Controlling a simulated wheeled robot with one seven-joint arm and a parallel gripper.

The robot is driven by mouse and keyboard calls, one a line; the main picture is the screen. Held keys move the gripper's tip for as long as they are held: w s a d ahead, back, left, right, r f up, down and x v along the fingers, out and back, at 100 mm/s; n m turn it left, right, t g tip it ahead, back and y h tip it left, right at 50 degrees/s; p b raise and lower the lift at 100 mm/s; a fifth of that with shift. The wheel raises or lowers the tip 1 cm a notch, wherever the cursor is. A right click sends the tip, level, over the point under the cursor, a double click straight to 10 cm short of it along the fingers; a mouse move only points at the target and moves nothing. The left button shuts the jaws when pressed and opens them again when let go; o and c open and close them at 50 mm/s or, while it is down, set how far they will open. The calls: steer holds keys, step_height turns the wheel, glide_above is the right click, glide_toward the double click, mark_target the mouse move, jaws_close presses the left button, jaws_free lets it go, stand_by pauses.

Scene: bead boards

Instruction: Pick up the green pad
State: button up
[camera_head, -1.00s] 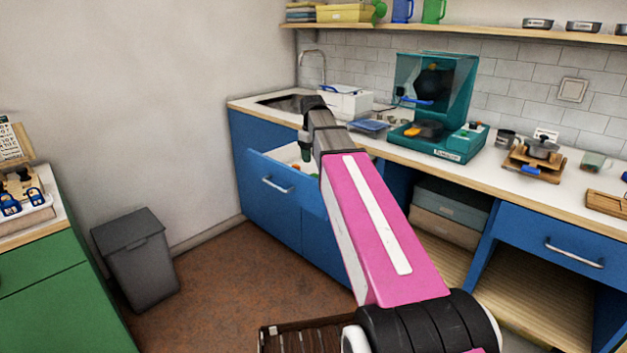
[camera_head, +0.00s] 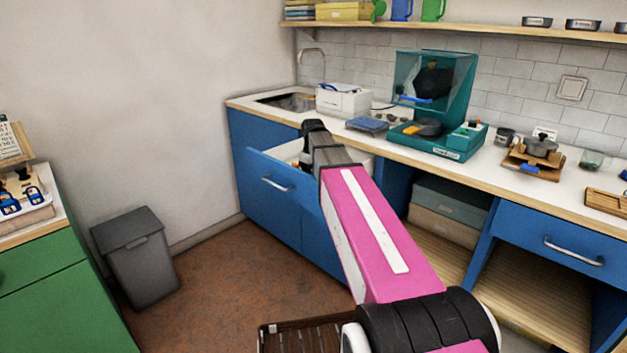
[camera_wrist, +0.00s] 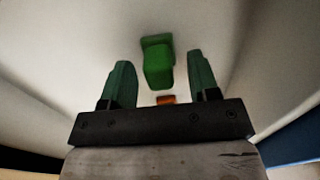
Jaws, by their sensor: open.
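The green pad (camera_wrist: 158,62) shows in the wrist view as a green block on the pale floor of the open drawer. My gripper (camera_wrist: 160,72) is open, with one dark green finger to the left of the pad and one to the right. I see gaps between the pad and both fingers. I cannot tell how far above the pad the fingertips are. In the head view my arm reaches into the drawer (camera_head: 272,172), and the arm and the drawer front hide the pad and the fingertips.
A small orange piece (camera_wrist: 166,99) lies near the pad. The drawer's pale walls stand on both sides. The countertop (camera_head: 400,145) overhangs behind the drawer and holds a white box (camera_head: 343,101), a blue cloth-like item (camera_head: 367,124) and a teal machine (camera_head: 437,105).

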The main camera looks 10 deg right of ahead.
steer(key=shift+c, duration=0.3)
jaws_close()
steer(key=shift+r, duration=0.15)
step_height(320, 180, up, 10)
steer(key=shift+f, duration=0.1)
steer(key=c, duration=0.9)
jaws_free()
